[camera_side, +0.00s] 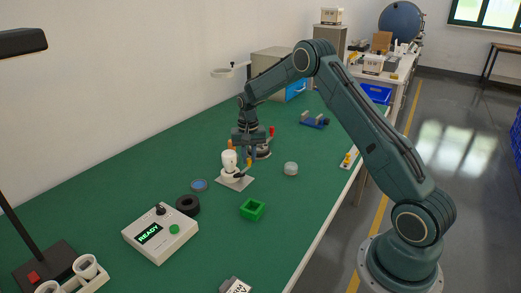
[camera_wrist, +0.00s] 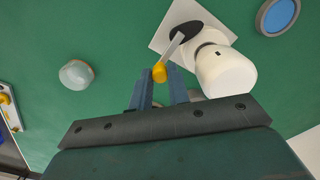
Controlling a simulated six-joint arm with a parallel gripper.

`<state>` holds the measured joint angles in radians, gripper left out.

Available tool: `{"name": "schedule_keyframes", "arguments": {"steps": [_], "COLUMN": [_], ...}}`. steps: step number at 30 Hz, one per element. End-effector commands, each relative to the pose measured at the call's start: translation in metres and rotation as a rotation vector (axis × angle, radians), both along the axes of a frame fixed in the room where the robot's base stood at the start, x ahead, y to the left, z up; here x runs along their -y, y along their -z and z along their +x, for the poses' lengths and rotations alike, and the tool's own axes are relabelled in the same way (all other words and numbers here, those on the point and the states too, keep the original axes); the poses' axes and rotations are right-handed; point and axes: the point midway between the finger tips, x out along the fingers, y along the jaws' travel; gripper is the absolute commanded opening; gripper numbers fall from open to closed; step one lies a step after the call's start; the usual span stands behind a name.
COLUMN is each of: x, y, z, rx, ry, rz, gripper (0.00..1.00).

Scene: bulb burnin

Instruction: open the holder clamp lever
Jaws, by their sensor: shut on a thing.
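The holder is a white bulb holder (camera_side: 229,161) on a pale square plate (camera_side: 238,184). It also shows in the wrist view as a white rounded body (camera_wrist: 225,72) on the plate (camera_wrist: 168,18). The clamp lever (camera_wrist: 175,45) is a thin grey bar with a yellow tip, running from a dark oval pivot (camera_wrist: 188,31) beside the white body. My gripper (camera_wrist: 166,78) is shut on the lever's yellow tip, between its two blue-grey fingers. In the side view my gripper (camera_side: 249,157) is just right of the holder, low over the table.
A clear round puck (camera_side: 291,168) lies right of the holder. A control box reading READY (camera_side: 160,234) stands at front left. Red-handled gear (camera_side: 271,131) stands behind my gripper.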

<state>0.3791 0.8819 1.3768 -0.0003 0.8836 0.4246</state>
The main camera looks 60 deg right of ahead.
Motion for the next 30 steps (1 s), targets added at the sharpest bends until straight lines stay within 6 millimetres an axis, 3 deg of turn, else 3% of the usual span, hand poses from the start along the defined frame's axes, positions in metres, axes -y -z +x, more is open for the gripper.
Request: {"name": "schedule_keyframes", "arguments": {"steps": [16, 17, 19, 30], "x": [0.0008, 0.0007, 0.0006, 0.0002], "y": [-0.0010, -0.0011, -0.0009, -0.0014], "z": [0.0024, 0.0025, 0.0024, 0.0018], "rx": [0.004, 0.004, 0.004, 0.001], "ry": [-0.034, -0.034, -0.034, -0.033], "rz": [-0.002, -0.002, -0.002, -0.001], "gripper": [0.00, 0.24, 0.37, 0.40]}}
